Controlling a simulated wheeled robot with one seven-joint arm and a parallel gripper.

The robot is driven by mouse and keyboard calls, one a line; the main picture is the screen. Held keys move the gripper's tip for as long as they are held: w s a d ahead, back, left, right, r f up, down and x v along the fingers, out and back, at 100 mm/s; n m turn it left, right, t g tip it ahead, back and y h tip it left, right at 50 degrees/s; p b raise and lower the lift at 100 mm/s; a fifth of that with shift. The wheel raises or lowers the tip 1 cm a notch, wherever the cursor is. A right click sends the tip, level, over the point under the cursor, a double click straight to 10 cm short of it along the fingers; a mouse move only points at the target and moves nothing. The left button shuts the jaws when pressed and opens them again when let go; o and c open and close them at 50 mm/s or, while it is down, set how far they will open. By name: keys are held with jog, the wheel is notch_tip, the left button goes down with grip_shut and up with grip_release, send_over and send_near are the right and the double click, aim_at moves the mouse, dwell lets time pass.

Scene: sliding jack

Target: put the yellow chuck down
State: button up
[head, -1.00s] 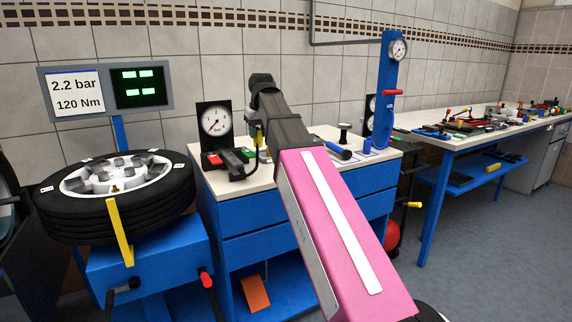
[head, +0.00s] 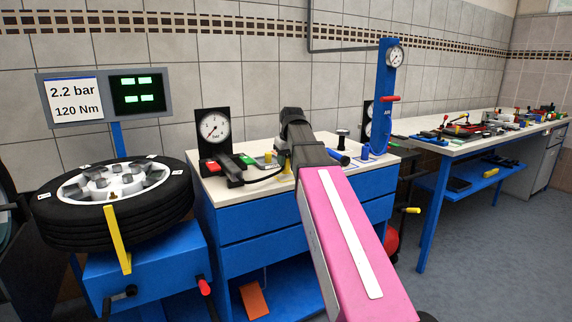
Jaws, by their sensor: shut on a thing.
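The yellow chuck (head: 287,169) is at the left of my dark wrist, low over the pale top of the blue cabinet (head: 220,187). My gripper (head: 285,157) is mostly hidden behind my wrist and is shut on the chuck. The chuck is upright, with its lower end near the worktop; I cannot tell whether it touches. A black hose runs to it from the inflator box, which has red and green buttons (head: 229,168).
A round gauge (head: 214,128) stands behind the inflator. Small grey and yellow items (head: 266,160) lie left of the chuck. A blue post with a gauge (head: 385,100) stands at right. A tyre (head: 115,205) is at left.

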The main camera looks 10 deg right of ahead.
jog(key=shift+f, duration=0.75)
jog(key=shift+f, duration=0.15)
jog(key=o, duration=1.1)
jog(key=v, duration=1.2)
jog(key=shift+s, duration=0.15)
